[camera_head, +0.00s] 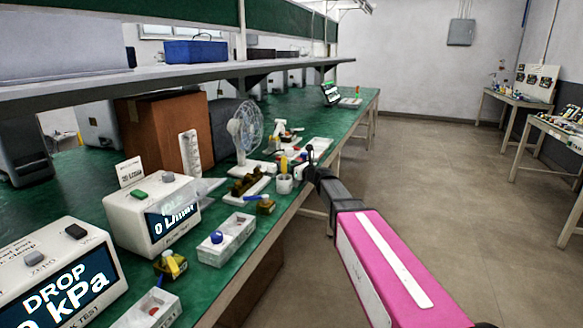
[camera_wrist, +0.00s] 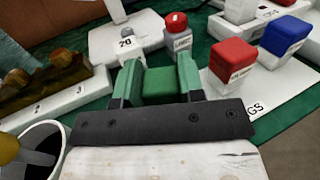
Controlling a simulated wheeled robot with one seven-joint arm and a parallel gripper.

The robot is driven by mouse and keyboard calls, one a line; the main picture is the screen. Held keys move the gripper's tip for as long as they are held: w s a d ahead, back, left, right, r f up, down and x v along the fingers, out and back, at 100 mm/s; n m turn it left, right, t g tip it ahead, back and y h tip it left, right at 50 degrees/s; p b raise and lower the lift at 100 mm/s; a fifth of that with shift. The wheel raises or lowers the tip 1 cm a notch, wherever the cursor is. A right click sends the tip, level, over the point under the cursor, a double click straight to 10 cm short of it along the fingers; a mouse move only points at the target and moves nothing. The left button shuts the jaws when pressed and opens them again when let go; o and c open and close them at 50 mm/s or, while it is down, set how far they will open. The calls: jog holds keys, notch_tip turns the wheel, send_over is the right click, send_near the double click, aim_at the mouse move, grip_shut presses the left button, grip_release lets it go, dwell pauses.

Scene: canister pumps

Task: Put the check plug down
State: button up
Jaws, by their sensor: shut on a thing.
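My gripper (camera_wrist: 160,88) has its green-padded fingers closed on a small green block (camera_wrist: 160,86), which I take to be the check plug. Its lower part is hidden behind the dark finger bar. In the head view my gripper (camera_head: 311,172) is at the bench's right edge, beside the white cup (camera_head: 284,184), and the block cannot be made out there. In the wrist view, a white plate (camera_wrist: 122,44) marked "20" lies just beyond the fingers, with a small knob on it. I cannot tell whether the block touches anything below.
A white cup (camera_wrist: 38,140) holding something yellow is close on the left, with brass parts (camera_wrist: 50,80) on a white base behind. Red-topped (camera_wrist: 232,62) and blue-topped (camera_wrist: 285,40) blocks stand close on the right. A fan (camera_head: 245,130) stands further back. The floor (camera_head: 430,180) is clear.

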jog(key=o, duration=0.9)
jog(key=shift+o, duration=0.2)
